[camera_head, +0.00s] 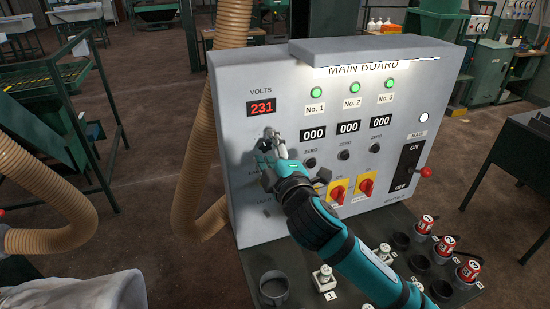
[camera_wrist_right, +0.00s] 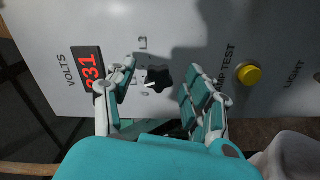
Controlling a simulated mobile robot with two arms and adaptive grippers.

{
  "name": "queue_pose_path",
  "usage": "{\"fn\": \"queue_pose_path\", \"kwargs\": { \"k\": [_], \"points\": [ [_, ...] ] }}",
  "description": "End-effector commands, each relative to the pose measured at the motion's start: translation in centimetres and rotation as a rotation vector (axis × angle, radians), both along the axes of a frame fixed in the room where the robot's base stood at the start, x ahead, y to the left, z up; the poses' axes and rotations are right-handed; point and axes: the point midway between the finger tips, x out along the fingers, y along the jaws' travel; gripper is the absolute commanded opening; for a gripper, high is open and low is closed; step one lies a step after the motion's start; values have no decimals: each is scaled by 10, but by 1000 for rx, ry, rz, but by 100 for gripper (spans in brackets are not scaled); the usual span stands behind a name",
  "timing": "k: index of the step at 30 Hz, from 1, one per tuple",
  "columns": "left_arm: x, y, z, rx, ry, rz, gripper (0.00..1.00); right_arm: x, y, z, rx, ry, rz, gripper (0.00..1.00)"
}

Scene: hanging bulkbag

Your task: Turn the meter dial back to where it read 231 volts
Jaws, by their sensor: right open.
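The grey main board (camera_head: 230,85) has a red VOLTS display (camera_head: 262,107) reading 231. In the right wrist view the display (camera_wrist_right: 90,68) shows sideways. The meter dial (camera_wrist_right: 158,77) is a black lobed knob with a white pointer mark, close by the display and by printed labels, one of them L3. My right gripper (camera_head: 268,146) reaches the board just below the display and hides the dial in the head view. In the right wrist view its fingers (camera_wrist_right: 157,84) are apart, one on either side of the dial, with gaps between. My left gripper is not in view.
The board also carries green lamps (camera_head: 352,87), 000 counters (camera_head: 347,127), yellow-red switches (camera_head: 366,186) and a red-knobbed main lever (camera_head: 425,172). A yellow button (camera_wrist_right: 248,75) is beside the fingers in the wrist view. A tan hose (camera_head: 200,150) passes left of the board.

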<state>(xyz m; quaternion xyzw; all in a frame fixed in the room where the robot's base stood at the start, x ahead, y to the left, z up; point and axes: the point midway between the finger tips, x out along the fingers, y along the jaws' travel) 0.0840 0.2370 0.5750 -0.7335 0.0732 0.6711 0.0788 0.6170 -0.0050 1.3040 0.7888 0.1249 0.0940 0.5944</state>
Motion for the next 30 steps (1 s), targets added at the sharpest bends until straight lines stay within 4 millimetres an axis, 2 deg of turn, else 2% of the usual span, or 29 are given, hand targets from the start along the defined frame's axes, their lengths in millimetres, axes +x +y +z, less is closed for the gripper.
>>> {"fn": "queue_pose_path", "kwargs": {
  "k": [5,12,18,22,30],
  "points": [
    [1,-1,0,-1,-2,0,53,-25,-8,-1,1,1,1,53],
    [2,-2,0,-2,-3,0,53,-75,-24,-1,-1,2,2,53],
    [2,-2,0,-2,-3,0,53,-102,-33,-1,0,1,1,53],
    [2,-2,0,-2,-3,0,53,-110,-36,-1,0,1,0,53],
    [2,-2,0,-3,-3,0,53,-111,-36,-1,0,1,0,53]
  ]
}}
